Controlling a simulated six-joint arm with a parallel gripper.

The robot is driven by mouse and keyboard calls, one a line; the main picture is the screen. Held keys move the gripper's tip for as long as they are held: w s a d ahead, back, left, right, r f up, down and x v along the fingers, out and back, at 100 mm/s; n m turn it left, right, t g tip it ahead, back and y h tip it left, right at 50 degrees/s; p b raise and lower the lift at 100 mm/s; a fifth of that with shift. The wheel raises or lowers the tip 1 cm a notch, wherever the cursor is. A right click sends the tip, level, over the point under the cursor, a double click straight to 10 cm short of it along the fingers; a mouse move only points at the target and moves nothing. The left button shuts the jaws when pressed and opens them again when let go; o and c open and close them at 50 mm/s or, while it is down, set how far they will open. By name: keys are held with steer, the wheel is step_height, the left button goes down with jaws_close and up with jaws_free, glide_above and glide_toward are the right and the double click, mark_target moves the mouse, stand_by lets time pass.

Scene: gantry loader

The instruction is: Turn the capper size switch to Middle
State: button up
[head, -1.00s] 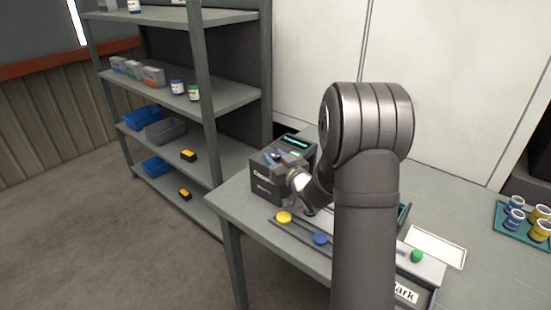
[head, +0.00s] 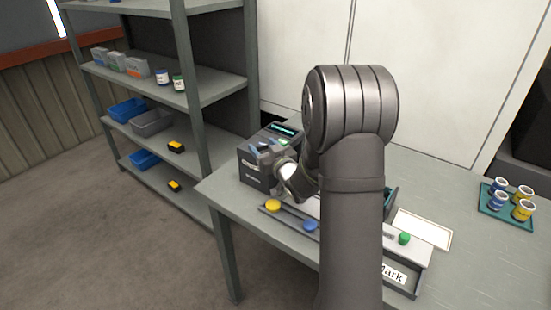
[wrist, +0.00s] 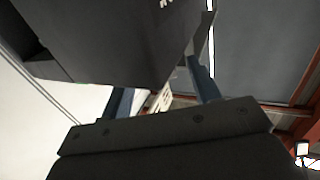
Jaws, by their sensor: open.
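The capper appears to be the dark box (head: 252,176) with a lit screen (head: 283,129), at the table's back left corner in the head view. Its size switch cannot be made out, and my gripper and wrist cover part of the box. My gripper (head: 262,152) is open at the box's upper front. In the wrist view its two bluish fingers stand apart, with the gap between them (wrist: 162,97). The dark box (wrist: 105,40) fills the upper left there, very close to the fingers. A pale slotted piece (wrist: 163,100) shows between the fingers; I cannot tell what it is.
A pale tray (head: 422,229) and a teal tray (head: 485,205) with several jars are at right. A shelf rack (head: 203,120) stands left.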

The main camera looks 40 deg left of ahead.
steer(key=v, duration=1.6)
steer(key=shift+s+d, duration=0.15)
steer(key=shift+d, duration=0.2)
steer(key=w+a+r+m+t+h, duration=0.1)
steer(key=w+a+r+h, duration=0.1)
steer(key=w+h, duration=0.45)
steer(key=w+a+r+m+t+h, duration=0.1)
steer(key=w+a+r+h, duration=0.2)
steer(key=w, duration=0.6)
steer(key=s+a+r+n+g+h, duration=0.2)
steer(key=s+a+r+g+h, duration=0.15)
steer(key=s+r+g, duration=0.65)
steer(key=a+f, duration=0.2)
steer(key=f, duration=0.2)
steer(key=w+a+f+t, duration=0.1)
steer(key=a+f, duration=0.1)
steer(key=f, duration=0.2)
steer(key=a+f+t, duration=0.1)
steer(key=a+f, duration=0.2)
steer(key=f, duration=0.2)
steer(key=shift+w+f+y, duration=0.1)
steer(key=shift+w+y, duration=0.15)
steer(key=shift+y, duration=0.15)
